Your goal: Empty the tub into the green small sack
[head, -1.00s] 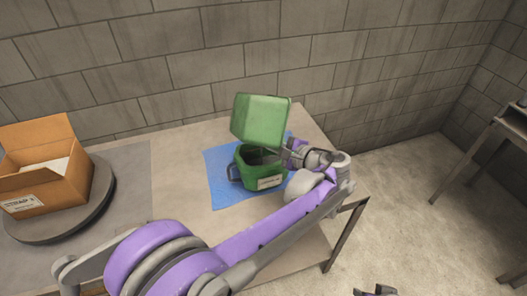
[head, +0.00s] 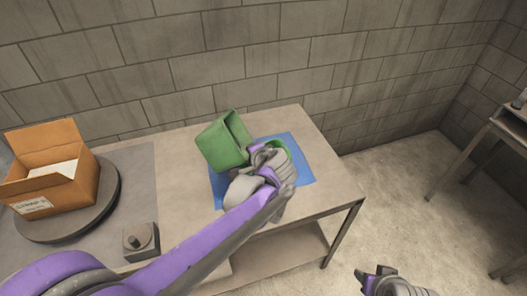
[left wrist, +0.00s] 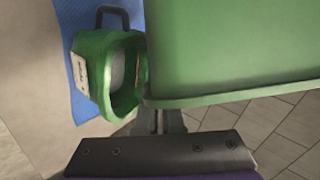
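The green tub (head: 222,143) is held up and tilted over the left part of the blue mat, its side filling the upper right of the left wrist view (left wrist: 235,45). My left gripper (head: 262,158) is shut on its edge. The green small sack (head: 283,147) stands on the mat, mostly hidden behind my left gripper. In the left wrist view the sack (left wrist: 92,45) shows an open mouth, a pale label and a dark handle, and looks greyish inside. The tub's contents are not visible. My right gripper (head: 378,273) is empty, low at the right, its fingers apart.
The blue mat (head: 305,170) lies on the table (head: 180,165). An open cardboard box (head: 78,185) sits on a round dark turntable (head: 107,205) at left. A small grey box with a knob (head: 141,242) stands near the front edge. Another table (head: 500,128) is far right.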

